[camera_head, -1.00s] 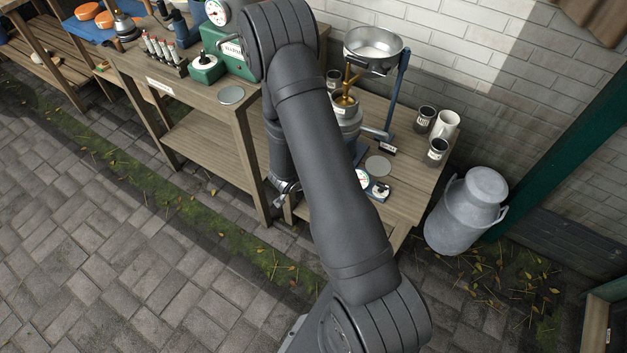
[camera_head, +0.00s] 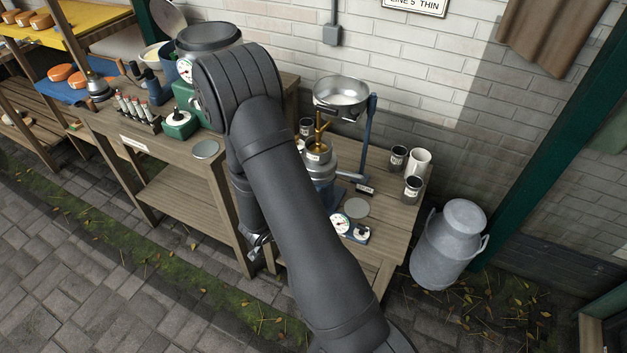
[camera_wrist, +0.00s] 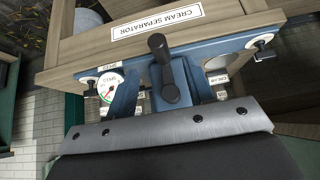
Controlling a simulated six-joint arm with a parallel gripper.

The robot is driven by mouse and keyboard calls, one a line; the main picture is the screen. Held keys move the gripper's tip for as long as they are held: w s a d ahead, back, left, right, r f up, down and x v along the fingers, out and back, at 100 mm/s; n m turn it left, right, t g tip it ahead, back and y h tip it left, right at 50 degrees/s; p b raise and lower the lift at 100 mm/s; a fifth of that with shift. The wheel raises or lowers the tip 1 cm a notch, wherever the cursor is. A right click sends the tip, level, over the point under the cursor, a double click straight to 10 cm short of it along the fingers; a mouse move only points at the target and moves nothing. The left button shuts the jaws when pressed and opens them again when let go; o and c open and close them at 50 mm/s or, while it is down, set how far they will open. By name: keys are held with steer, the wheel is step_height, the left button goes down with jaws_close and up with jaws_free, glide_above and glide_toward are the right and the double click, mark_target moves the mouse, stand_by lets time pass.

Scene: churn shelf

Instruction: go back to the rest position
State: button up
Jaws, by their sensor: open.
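My gripper (camera_head: 258,246) is small and partly hidden behind my dark forearm in the head view. It hangs empty and open in front of the bench, below the level of its top. In the wrist view a grey plate with bolts and a dark body fill the bottom, and nothing is held there. The cream separator (camera_head: 318,165), with its metal bowl (camera_head: 341,92) on top, stands on the wooden bench (camera_head: 392,232). Its blue base (camera_wrist: 205,70) and a black-knobbed crank (camera_wrist: 160,50) show in the wrist view, above a "CREAM SEPARATOR" label (camera_wrist: 157,22).
A dial gauge (camera_head: 341,223) sits at the bench front. Dark cups (camera_head: 412,188) and a white mug (camera_head: 418,162) stand at the back right. A milk can (camera_head: 449,245) stands on the ground to the right. A second bench (camera_head: 180,205) is on the left. The paved floor in front is clear.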

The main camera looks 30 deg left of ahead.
steer(key=shift+x, duration=3.9)
steer(key=v, duration=0.8)
steer(key=x, duration=0.7)
steer(key=shift+w+f, duration=0.15)
steer(key=shift+f, duration=0.1)
steer(key=shift+w+d+f, duration=0.15)
steer(key=shift+w+f, duration=0.05)
steer(key=shift+f, duration=0.05)
steer(key=shift+d+r, duration=0.2)
steer(key=shift+d, duration=0.4)
steer(key=shift+a, duration=0.1)
